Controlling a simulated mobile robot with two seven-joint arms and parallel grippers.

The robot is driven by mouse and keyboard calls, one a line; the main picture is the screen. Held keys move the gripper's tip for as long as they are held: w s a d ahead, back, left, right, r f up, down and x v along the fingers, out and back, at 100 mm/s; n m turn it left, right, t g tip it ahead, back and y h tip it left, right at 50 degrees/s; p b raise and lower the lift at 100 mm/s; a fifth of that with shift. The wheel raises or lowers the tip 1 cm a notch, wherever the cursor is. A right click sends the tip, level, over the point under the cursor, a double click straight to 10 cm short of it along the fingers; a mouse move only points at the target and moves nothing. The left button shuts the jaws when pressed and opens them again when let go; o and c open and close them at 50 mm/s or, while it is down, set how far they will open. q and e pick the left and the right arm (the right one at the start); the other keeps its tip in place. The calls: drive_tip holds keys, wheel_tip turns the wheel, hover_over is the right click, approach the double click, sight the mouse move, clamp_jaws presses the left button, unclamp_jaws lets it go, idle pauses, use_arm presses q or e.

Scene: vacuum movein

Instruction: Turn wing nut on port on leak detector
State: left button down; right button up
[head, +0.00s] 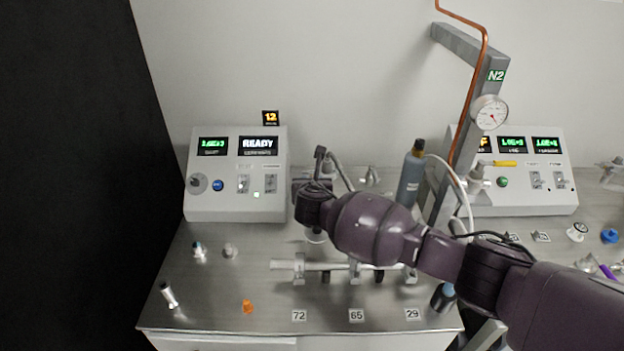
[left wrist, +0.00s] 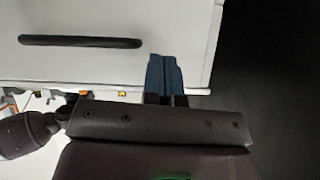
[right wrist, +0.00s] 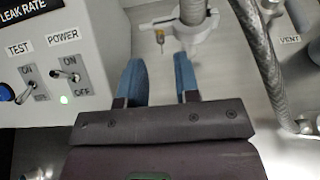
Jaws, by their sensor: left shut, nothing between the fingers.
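The leak detector (head: 238,178) is the grey box at the left back of the bench, with a lit READY display. Its panel edge with the TEST and POWER switches also shows in the right wrist view (right wrist: 72,50). There, a pale clamp (right wrist: 190,32) sits around a pipe, with a small brass-coloured screw, seemingly its wing nut (right wrist: 160,37), on its left side. My right gripper (right wrist: 160,80) is open and empty, its fingertips short of the clamp; my arm hides this spot in the head view. My left gripper (left wrist: 164,62) is shut and empty near the white cabinet front.
A horizontal pipe manifold (head: 290,265) lies mid-bench behind number labels. A braided hose (right wrist: 262,70) runs right of my right gripper. An orange part (head: 247,306) and small fittings stand front left. A grey bottle (head: 411,175) stands behind my right arm.

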drive_tip(key=shift+b+x, duration=0.55)
drive_tip(key=shift+x, duration=1.9)
drive_tip(key=shift+c, duration=0.4)
clamp_jaws()
